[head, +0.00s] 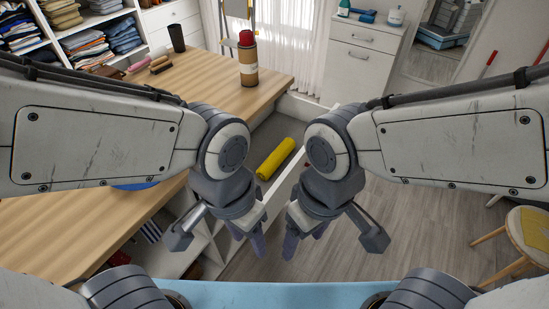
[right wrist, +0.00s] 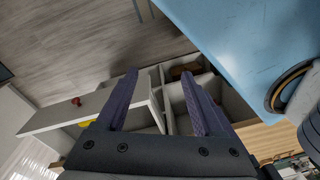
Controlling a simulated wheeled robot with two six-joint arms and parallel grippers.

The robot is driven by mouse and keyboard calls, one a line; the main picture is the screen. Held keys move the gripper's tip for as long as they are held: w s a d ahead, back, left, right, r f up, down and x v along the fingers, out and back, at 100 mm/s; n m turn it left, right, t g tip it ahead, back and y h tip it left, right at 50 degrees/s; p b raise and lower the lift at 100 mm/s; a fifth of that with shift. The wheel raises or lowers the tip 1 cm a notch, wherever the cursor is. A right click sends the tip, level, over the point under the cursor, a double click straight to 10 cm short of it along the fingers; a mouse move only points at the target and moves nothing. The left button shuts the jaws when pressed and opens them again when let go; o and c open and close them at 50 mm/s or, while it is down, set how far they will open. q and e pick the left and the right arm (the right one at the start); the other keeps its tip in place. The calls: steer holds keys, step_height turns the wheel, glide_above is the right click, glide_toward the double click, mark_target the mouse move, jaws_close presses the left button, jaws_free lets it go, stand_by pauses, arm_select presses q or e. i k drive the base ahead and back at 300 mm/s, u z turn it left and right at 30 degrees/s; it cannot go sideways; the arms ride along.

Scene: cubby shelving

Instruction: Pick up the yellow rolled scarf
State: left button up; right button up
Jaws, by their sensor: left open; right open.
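The yellow rolled scarf (head: 276,158) lies in an open drawer (head: 285,128) beside the wooden counter, seen between my two arms in the head view. A small yellow patch of it (right wrist: 86,123) shows at the edge of my gripper body in the right wrist view. My left gripper (head: 256,243) is open and empty, nearer to me than the scarf. My right gripper (head: 304,235) is open and empty, beside it to the right; its two spread fingers (right wrist: 158,100) show in the right wrist view. Neither gripper touches the scarf. My forearms hide part of the drawer.
The wooden counter (head: 95,222) fills the left, with a cork-coloured canister (head: 248,66) and a dark cup (head: 177,38) on it. Cubbies with striped cloth lie below. A white cabinet (head: 358,60) stands behind. A stool (head: 527,235) is at right; the wooden floor between is clear.

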mark_target(265, 170)
steer(key=z, duration=1.15)
steer(key=i, duration=0.9)
steer(key=u, duration=2.45)
